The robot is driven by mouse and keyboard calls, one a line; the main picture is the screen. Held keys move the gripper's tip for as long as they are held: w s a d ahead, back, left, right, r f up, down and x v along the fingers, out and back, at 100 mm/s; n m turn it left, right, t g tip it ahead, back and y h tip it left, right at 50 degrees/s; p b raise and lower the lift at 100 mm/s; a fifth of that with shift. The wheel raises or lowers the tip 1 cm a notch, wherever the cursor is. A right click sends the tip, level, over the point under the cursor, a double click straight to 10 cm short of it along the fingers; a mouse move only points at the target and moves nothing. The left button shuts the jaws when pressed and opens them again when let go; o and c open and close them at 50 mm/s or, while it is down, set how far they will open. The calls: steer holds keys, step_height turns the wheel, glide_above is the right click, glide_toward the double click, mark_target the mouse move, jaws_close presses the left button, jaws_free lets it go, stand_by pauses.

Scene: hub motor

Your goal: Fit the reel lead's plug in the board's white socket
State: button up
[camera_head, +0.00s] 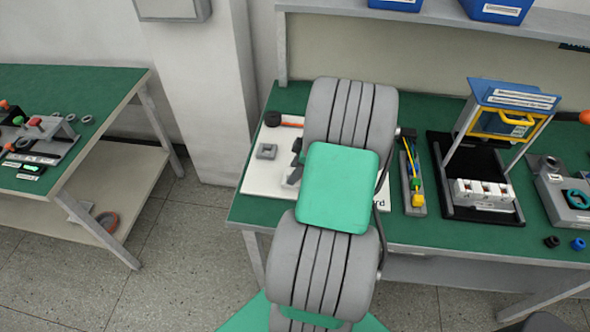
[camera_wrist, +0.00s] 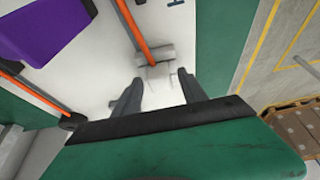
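The white board (camera_head: 258,182) lies on the green bench, largely hidden behind my arm in the head view. In the wrist view, an orange lead (camera_wrist: 134,24) runs down to a pale grey connector piece (camera_wrist: 152,54). A whitish block (camera_wrist: 160,76) adjoins it, towards my gripper. I cannot tell for sure which piece is plug and which is socket, or whether they are mated. My gripper (camera_wrist: 160,86) has its dark fingers apart, one on each side below this block, with no visible grip on it. In the head view only part of the gripper (camera_head: 296,161) shows.
A black round part with an orange lead (camera_head: 272,119) and a grey square block (camera_head: 266,151) are at the board's left. A purple block (camera_wrist: 50,28) fills the wrist view's upper left. A tool tray (camera_head: 412,180) and black stand (camera_head: 450,205) are to the right.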

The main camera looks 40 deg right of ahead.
steer(key=shift+o, duration=0.5)
steer(key=b+v, duration=0.1)
steer(key=v, duration=0.7)
